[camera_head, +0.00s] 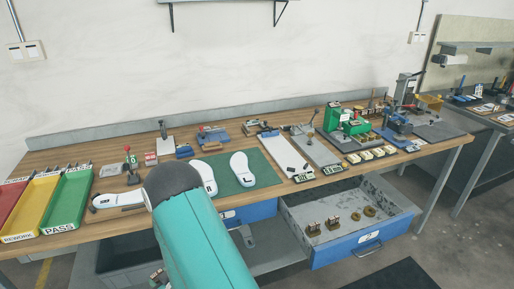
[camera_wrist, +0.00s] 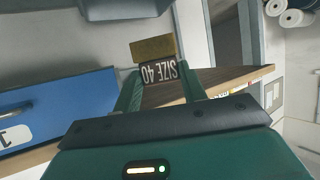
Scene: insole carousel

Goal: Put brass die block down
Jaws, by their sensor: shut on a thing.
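The brass die block (camera_wrist: 152,49) shows in the wrist view, with a dark plate reading SIZE 40 upside down. My gripper (camera_wrist: 160,82) is shut on it, with one green finger on each side. The block is close to the wooden bench edge in that picture; I cannot tell whether it touches anything. In the head view, my teal arm crosses the bench front and hides most of the gripper area. An open drawer (camera_head: 365,244) holds two similar blocks (camera_head: 313,228) (camera_head: 333,222) and two round brass pieces (camera_head: 355,215) (camera_head: 370,211).
The wooden bench (camera_head: 95,232) carries red, yellow and green trays (camera_head: 68,206) at left. White insoles lie on a green mat (camera_head: 262,166). Green and blue machines (camera_head: 345,124) crowd the right side. The drawer has bare floor around its pieces. A blue drawer front (camera_wrist: 60,112) fills the wrist view's left.

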